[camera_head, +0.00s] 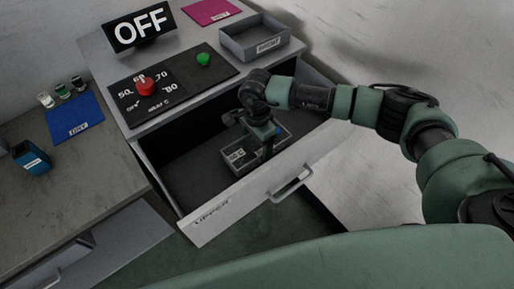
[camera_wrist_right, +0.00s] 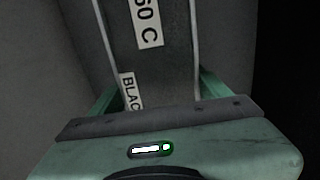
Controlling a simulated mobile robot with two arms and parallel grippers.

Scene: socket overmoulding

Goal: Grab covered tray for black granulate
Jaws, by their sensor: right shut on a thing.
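The covered tray (camera_head: 237,157) is a small grey box inside the open upper drawer, in the drawer's right part. A white label on it reads "60 C". In the right wrist view the tray (camera_wrist_right: 172,75) fills the space between the fingers, and the labels "60 C" and a partly hidden "BLAC" show. My right gripper (camera_head: 267,143) reaches down from above and is shut on the tray. It also shows in the right wrist view (camera_wrist_right: 155,95), with a green finger on each side. My left gripper is not in view.
The drawer (camera_head: 190,175), marked "UPPER", stands pulled out under a worktop with a control panel (camera_head: 165,85), an "OFF" sign (camera_head: 139,28) and an open grey tray (camera_head: 238,47). A blue mat (camera_head: 75,117) and a blue container (camera_head: 32,159) are on the left table.

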